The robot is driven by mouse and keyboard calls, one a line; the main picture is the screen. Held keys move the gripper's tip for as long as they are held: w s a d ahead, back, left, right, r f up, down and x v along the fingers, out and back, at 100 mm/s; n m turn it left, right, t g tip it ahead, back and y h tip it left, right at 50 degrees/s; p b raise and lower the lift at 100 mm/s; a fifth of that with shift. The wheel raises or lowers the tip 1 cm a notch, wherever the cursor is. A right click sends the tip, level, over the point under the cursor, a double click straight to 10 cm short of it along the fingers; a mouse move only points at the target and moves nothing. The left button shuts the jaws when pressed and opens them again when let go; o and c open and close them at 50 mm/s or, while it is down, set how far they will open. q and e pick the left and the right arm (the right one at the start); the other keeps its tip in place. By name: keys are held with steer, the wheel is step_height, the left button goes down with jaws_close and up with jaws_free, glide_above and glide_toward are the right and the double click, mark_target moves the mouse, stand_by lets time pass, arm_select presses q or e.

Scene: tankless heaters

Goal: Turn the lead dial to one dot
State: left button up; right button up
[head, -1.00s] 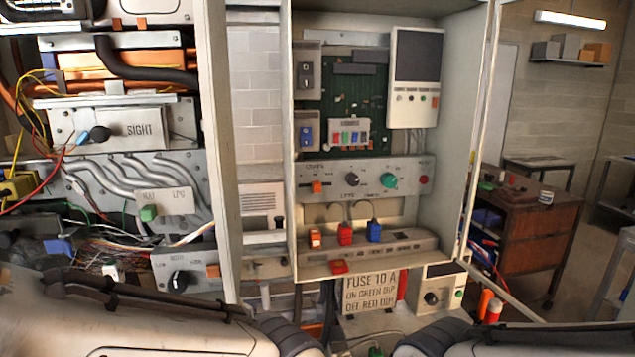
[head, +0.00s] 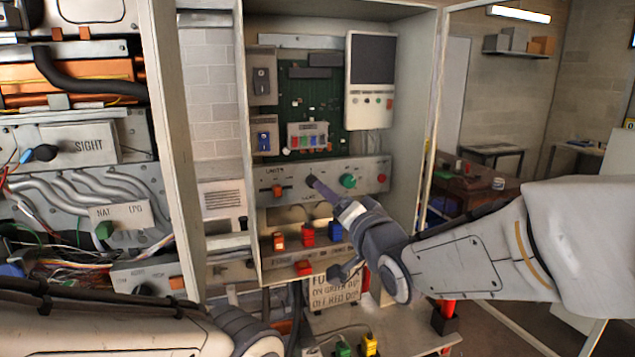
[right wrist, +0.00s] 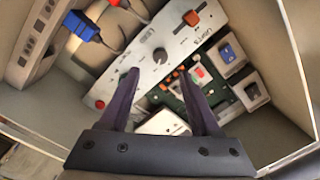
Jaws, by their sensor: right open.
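The lead dial is a black knob (head: 310,180) on the grey control panel (head: 330,176) inside the open cabinet, between an orange slider and a green knob. In the right wrist view the dial (right wrist: 160,56) shows beyond my fingertips, with a white pointer mark on it. The dots around it are too small to read. My right gripper (right wrist: 157,78) is open, its two dark fingers apart and pointing at the panel, with the dial roughly between and ahead of the tips. In the head view my right gripper (head: 328,194) is just below right of the dial. My left gripper is out of view.
The orange slider (head: 277,190), green knob (head: 348,181) and red button (head: 382,178) share the panel. Red (head: 308,234) and blue (head: 335,232) plugs stand below. The cabinet's side walls enclose the space. Pipes and wiring fill the left cabinet.

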mark_target(313, 182)
steer(key=p+x, duration=0.3)
steer(key=x, duration=0.4)
steer(key=shift+w, duration=0.2)
steer(key=shift+a, duration=0.1)
jaws_close()
